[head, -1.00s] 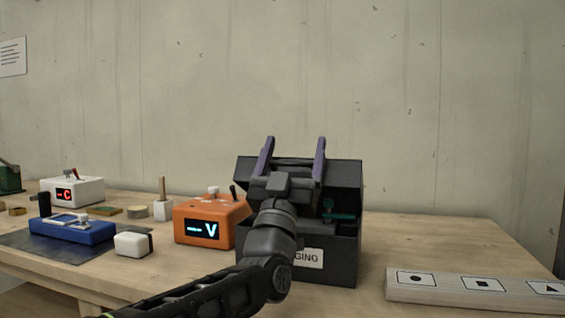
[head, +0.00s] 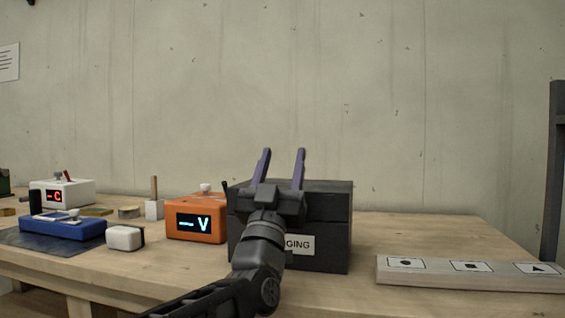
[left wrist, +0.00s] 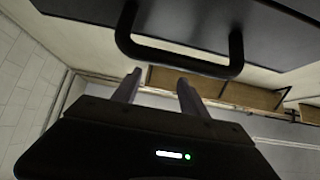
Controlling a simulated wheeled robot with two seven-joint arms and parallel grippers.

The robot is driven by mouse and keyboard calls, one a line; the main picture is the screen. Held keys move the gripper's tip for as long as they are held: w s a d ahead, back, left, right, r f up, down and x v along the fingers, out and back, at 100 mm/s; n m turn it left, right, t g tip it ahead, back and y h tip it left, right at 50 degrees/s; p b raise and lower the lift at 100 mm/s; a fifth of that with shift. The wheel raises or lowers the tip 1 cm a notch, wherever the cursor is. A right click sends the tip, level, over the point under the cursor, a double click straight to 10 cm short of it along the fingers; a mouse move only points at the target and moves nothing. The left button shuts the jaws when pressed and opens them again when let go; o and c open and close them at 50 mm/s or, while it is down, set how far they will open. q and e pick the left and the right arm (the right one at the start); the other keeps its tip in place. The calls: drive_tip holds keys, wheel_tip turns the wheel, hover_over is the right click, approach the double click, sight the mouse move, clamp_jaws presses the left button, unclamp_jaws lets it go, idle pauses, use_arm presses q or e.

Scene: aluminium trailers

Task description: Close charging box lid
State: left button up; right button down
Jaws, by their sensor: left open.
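The black charging box (head: 325,246) stands on the wooden table in the head view, with a white label ending in "GING" on its front. Its lid (head: 332,198) is down on the body and looks closed. My left gripper (head: 281,152) is open and empty, its two purple fingers pointing up in front of and above the lid. My arm hides the left part of the box front. In the left wrist view the two fingers (left wrist: 158,82) are apart, below a dark panel (left wrist: 200,22) with a black handle (left wrist: 180,60). My right gripper is not in view.
An orange meter (head: 193,222) showing "V" stands close to the box's left. A blue device (head: 62,229), a white block (head: 124,238) and a white meter (head: 62,193) are further left. A pale board with symbols (head: 470,277) lies at the right.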

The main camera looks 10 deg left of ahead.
use_arm(q)
drive_tip(key=o, duration=0.8)
drive_tip(key=shift+s+f, duration=0.35)
drive_tip(key=s+a+f, duration=0.1)
drive_tip(key=s+f, duration=0.2)
drive_tip(key=s, duration=1.1)
drive_tip(key=shift+s+p, duration=0.35)
drive_tip(key=shift+s, duration=0.05)
